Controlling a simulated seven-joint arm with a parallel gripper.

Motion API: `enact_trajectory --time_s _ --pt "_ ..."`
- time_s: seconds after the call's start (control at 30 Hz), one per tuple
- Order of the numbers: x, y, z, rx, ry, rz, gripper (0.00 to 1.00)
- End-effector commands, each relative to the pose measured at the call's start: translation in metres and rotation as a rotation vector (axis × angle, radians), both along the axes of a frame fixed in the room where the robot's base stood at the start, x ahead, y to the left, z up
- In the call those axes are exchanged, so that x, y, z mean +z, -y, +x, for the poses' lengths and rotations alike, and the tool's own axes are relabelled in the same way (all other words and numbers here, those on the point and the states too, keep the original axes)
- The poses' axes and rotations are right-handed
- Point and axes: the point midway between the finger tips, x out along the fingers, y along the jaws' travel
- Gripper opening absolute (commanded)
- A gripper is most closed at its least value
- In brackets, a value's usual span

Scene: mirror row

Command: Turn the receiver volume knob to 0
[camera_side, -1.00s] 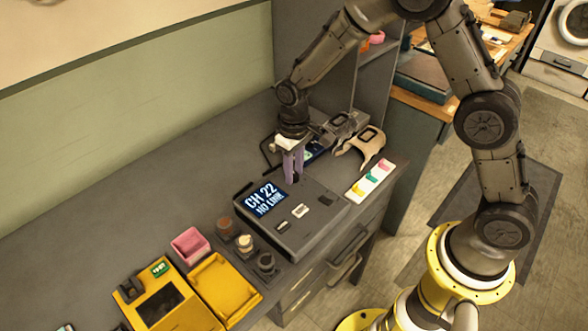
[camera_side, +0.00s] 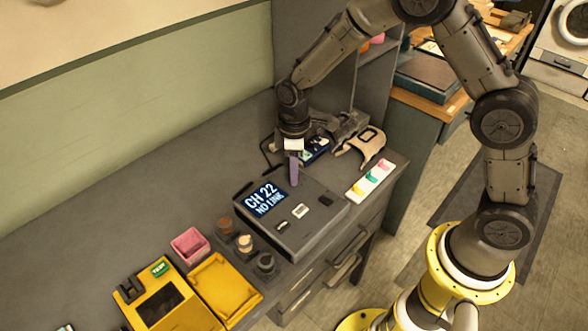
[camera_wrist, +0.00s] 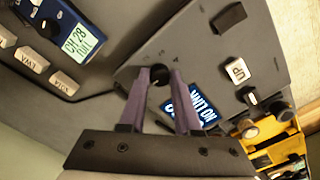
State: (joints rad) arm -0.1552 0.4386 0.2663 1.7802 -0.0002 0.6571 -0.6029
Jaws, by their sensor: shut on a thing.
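The receiver is a dark grey box (camera_side: 290,240) on the bench. Its lit screen (camera_side: 267,200) reads "CH 22 NO LINK"; in the wrist view the screen (camera_wrist: 192,108) appears upside down. The volume knob (camera_wrist: 158,75) is a small round black knob near the receiver's corner, with small scale marks around it. My gripper (camera_side: 294,183) points down over the back of the receiver, and its purple fingers (camera_wrist: 159,72) are shut on the knob. The knob is hidden behind the fingers in the side view, and its pointer cannot be made out.
A beige holder (camera_side: 362,147) and a white strip with coloured tabs (camera_side: 370,180) are to the right. A pink box (camera_side: 190,245) and yellow trays (camera_side: 225,285) are in front left.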

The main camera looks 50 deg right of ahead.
Motion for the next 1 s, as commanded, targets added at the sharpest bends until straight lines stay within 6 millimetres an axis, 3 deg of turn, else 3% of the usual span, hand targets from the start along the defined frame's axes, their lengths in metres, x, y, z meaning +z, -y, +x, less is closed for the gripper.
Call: enact_trajectory --time_s 0.6,0.63,0.77,1.0 --pt "0.0012 -0.0005 0.0009 0.045 0.004 0.001 0.00" --pt "0.0012 -0.0005 0.0009 0.045 0.004 0.001 0.37" --pt "0.0009 -0.0004 0.0007 0.044 0.003 0.000 0.60" --pt "0.0004 -0.0002 0.0004 0.043 0.001 0.000 0.62"
